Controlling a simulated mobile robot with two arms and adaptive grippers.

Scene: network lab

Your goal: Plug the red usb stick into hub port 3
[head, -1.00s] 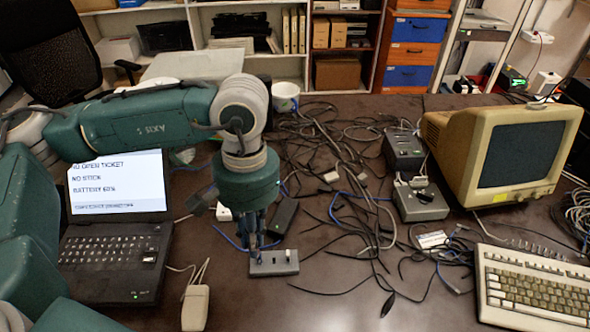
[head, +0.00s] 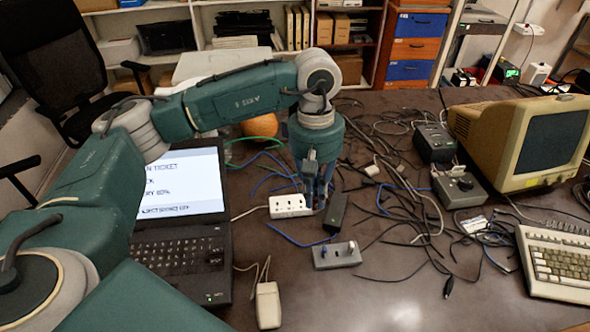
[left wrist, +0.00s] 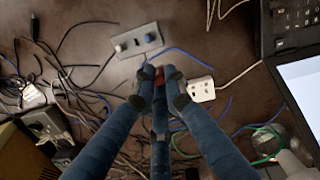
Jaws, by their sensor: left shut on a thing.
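My left gripper (head: 316,200) is shut on a small red stick (left wrist: 158,79), whose red body shows between the fingertips (left wrist: 160,76) in the left wrist view. In the head view the fingers hide the stick. The grey hub (head: 337,256) lies on the table, nearer the front than the gripper in the head view. It also shows in the left wrist view (left wrist: 136,41), apart from the fingers. A blue piece and a white piece stand on the hub. Its port numbers are too small to read. My right gripper is not in view.
A white socket strip (head: 290,206) and a black block (head: 335,213) lie close to the left gripper. The laptop (head: 185,245) and beige mouse (head: 268,305) are left of the hub. Tangled cables (head: 405,200) cover the table to the right. The front middle is clear.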

